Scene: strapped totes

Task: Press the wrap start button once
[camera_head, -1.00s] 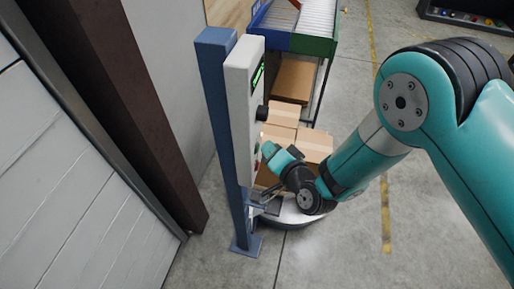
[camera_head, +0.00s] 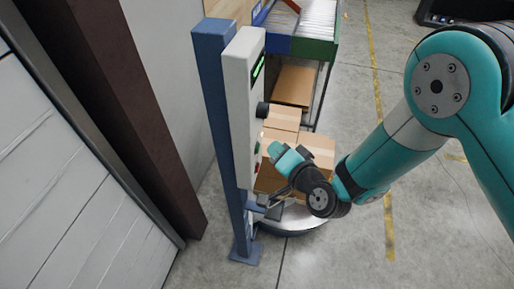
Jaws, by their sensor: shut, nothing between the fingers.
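A white control box (camera_head: 241,120) is mounted on a blue post (camera_head: 214,100). Its button face is turned to the right and seen almost edge-on. A small green button (camera_head: 257,147) and a red one (camera_head: 256,169) show at its edge, with a black knob-like part (camera_head: 262,110) above. No label can be read, so I cannot tell which is the wrap start button. My gripper (camera_head: 265,210) is shut and empty, low beside the post and below the red button. My wrist partly hides the area, and contact cannot be made out.
Stacked cardboard boxes (camera_head: 316,150) stand on a round turntable (camera_head: 295,222) behind my wrist. A roller conveyor (camera_head: 312,45) with green and blue sides lies beyond. A brown pillar (camera_head: 135,110) and pale panelled wall stand left. Open floor lies right of the turntable.

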